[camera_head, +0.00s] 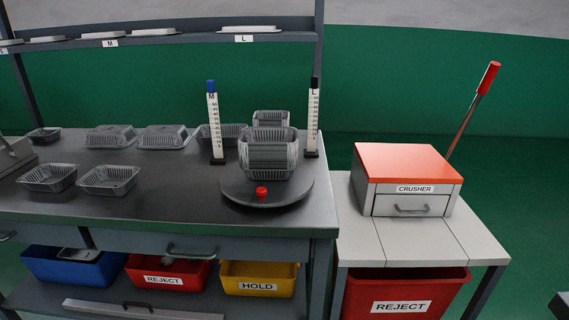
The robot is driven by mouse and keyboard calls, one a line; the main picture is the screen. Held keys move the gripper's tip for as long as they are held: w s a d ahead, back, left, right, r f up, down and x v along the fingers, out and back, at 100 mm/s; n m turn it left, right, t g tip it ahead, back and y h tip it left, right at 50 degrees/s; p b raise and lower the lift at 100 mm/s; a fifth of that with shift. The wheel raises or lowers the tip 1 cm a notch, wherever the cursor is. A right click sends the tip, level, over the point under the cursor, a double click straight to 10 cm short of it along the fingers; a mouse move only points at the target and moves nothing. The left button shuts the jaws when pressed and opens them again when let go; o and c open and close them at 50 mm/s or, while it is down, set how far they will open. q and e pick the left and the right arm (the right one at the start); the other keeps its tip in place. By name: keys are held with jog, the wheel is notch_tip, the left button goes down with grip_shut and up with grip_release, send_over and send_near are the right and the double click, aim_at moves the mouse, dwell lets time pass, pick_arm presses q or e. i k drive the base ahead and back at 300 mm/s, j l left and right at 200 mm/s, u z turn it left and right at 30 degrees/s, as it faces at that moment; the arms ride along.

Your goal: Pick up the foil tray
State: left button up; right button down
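Several silver foil trays are on the dark workbench. A deep foil tray or nested stack (268,155) sits on a round dark turntable (232,190) with a red knob at its front; I cannot tell how many trays it holds. Two open trays, one at the left (48,178) and one beside it (109,180), lie near the front left. Two trays that look upside down, one (111,136) and another (163,137), lie behind them. More trays stand at the back, partly hidden by the gauges and the stack. Neither of my grippers is in view.
Upright gauges marked M (214,125) and L (313,120) flank the turntable. A crusher (408,178) with a raised red-handled lever stands on a side table at right. Blue, red and yellow bins sit below the bench. The bench's front middle is clear.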

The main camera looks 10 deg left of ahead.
aim_at(55, 177)
jog(key=u, duration=1.7)
